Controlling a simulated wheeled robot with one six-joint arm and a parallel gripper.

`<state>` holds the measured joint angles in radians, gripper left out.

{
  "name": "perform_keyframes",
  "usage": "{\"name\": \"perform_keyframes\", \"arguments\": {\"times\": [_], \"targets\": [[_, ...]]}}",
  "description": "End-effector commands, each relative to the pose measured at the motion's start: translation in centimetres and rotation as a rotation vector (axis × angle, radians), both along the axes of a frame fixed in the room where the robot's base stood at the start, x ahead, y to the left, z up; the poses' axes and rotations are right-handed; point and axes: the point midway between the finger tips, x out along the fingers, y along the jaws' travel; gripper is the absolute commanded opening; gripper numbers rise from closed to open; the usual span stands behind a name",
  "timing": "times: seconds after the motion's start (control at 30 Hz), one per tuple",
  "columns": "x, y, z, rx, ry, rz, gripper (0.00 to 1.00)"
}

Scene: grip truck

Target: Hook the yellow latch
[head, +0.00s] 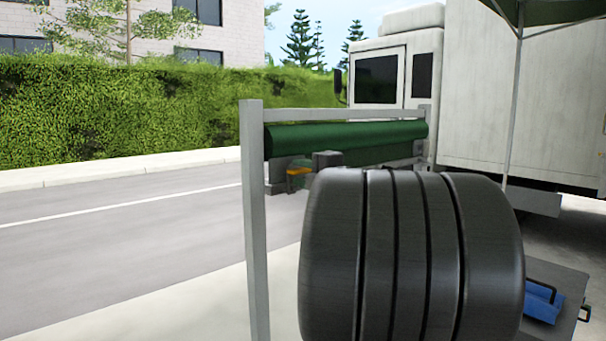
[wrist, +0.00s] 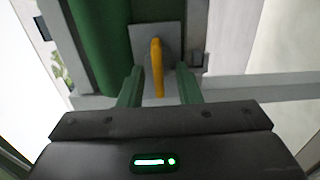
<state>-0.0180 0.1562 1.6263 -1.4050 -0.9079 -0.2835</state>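The yellow latch (head: 298,171) shows in the head view as a small bent piece below the left part of the green roll. In the wrist view the yellow latch (wrist: 157,68) is a narrow upright bar in front of a grey plate (wrist: 141,38). My gripper (wrist: 159,71) is open, with one green finger on each side of the latch in the picture. I see a gap between the latch and each finger. How deep the latch sits between the fingers is hard to tell. In the head view my arm hides much of the area right of the latch.
The green roll (head: 345,138) runs along a grey metal frame (head: 254,220), with an upright post at left. A white truck (head: 535,95) stands behind. A blue box (head: 541,301) lies on a grey surface at lower right. The road (head: 110,215) at left is clear.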

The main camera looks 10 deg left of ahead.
Motion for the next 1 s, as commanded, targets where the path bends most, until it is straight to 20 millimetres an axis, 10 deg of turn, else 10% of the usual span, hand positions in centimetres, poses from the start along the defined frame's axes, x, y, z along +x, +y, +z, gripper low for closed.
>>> {"name": "perform_keyframes", "arguments": {"times": [0.37, 1.0], "targets": [[-0.7, -1.0, 0.1, 0.001, -0.002, -0.004, 0.31], [-7.3, -9.5, 0.0, 0.001, -0.001, -0.005, 0.31]]}}
